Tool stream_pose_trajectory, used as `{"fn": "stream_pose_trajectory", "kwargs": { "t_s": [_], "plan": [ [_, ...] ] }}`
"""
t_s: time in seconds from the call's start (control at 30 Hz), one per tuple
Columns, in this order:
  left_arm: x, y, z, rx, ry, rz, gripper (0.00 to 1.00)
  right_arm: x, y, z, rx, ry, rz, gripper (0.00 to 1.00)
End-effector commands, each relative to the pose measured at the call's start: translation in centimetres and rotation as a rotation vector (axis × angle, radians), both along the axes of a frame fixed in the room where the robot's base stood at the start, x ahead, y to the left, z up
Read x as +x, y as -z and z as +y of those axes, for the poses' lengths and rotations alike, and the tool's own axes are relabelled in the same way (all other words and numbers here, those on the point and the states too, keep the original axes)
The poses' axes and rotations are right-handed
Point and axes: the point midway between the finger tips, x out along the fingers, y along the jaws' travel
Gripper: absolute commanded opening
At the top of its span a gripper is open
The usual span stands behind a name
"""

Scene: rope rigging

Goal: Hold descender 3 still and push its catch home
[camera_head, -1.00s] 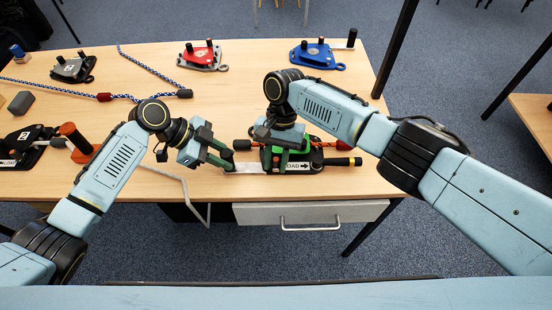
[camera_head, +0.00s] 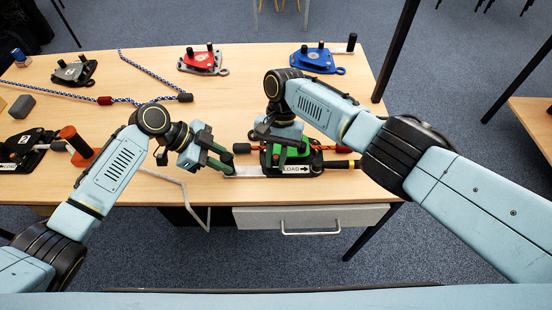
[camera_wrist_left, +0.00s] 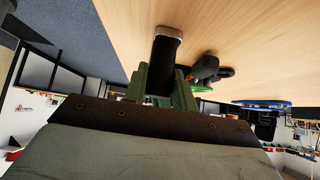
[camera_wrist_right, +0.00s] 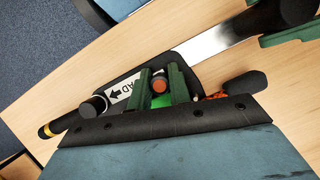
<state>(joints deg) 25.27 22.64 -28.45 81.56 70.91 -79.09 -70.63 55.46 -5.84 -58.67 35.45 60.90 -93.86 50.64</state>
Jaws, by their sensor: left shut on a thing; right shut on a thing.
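The green-and-black descender (camera_head: 318,160) with a white LOAD arrow label (camera_head: 295,169) lies near the table's front edge; I take it as descender 3. A silver bar (camera_wrist_right: 215,48) runs from it to an upright black grip (camera_wrist_left: 166,55). My left gripper (camera_head: 228,163) is shut on this grip, at the descender's left. My right gripper (camera_wrist_right: 160,80) is over the descender, shut on a small part with a reddish top and green beside it. The fingers and wrist hide much of this part, and I cannot tell whether it is the catch.
Red (camera_head: 203,60), blue (camera_head: 318,60) and dark (camera_head: 75,70) devices lie along the back. A blue-white rope (camera_head: 150,70) crosses the table's left half. The table middle is clear.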

Motion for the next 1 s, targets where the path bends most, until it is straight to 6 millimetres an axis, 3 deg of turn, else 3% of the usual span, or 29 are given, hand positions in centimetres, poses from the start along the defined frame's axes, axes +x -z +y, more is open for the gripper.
{"fn": "stream_pose_trajectory", "kwargs": {
  "t_s": [0.17,0.2,0.37,0.73,1.0],
  "plan": [
    [-0.3,0.1,-0.1,0.001,0.012,0.003,0.00,0.3,-0.1,-0.2,-0.002,0.007,-0.008,0.00],
    [-0.3,0.1,-0.1,0.001,0.013,0.003,0.00,0.3,-0.1,-0.2,-0.002,0.007,-0.009,0.22],
    [-0.3,0.1,-0.1,0.001,0.011,0.003,0.00,0.3,-0.1,-0.2,-0.002,0.005,-0.007,0.41],
    [-0.2,0.1,-0.1,0.000,0.008,0.003,0.00,0.5,-0.7,-0.2,0.000,0.004,-0.005,0.41],
    [-0.2,0.1,-0.1,0.000,0.007,0.003,0.00,2.4,-5.4,-0.7,0.000,0.004,-0.008,0.41]
  ]
}}
